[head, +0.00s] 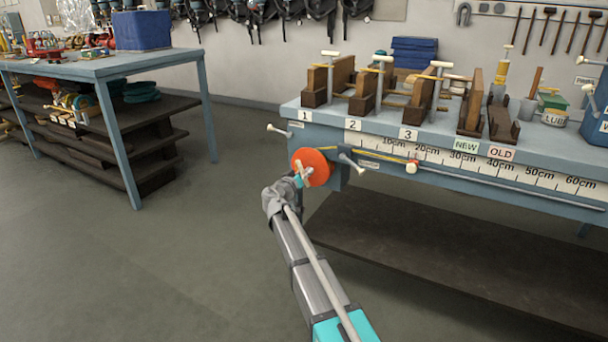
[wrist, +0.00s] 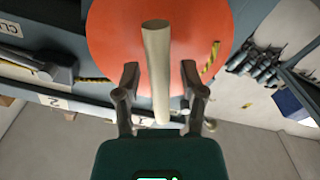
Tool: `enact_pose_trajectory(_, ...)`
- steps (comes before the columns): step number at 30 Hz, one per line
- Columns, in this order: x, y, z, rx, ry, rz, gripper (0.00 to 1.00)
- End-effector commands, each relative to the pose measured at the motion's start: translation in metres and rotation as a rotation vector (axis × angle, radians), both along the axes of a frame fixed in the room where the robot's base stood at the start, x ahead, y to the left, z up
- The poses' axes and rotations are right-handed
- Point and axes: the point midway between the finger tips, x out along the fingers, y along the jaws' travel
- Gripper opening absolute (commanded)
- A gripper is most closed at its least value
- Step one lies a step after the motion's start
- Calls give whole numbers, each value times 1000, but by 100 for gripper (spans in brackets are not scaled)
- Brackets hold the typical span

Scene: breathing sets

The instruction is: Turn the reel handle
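The orange reel (head: 317,166) is mounted on the front left of the blue workbench (head: 285,117). In the wrist view the reel's flat orange face (wrist: 110,35) fills the upper middle. Its cream handle (wrist: 156,45) runs up the picture between the two dark fingers of my gripper (wrist: 160,74). The fingers stand apart, with a visible gap on each side of the handle, so my gripper is open around it. In the head view my gripper (head: 298,182) is at the reel, and the handle (head: 304,170) is partly hidden there.
Another pale peg (head: 279,130) sticks out at the left. A second table (head: 95,68) stands far left, with open floor between.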

Motion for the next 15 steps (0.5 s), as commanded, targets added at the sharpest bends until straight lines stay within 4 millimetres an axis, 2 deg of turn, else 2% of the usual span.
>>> enact_pose_trajectory(15, -6, 4, 0, 0, 0, 1, 58)
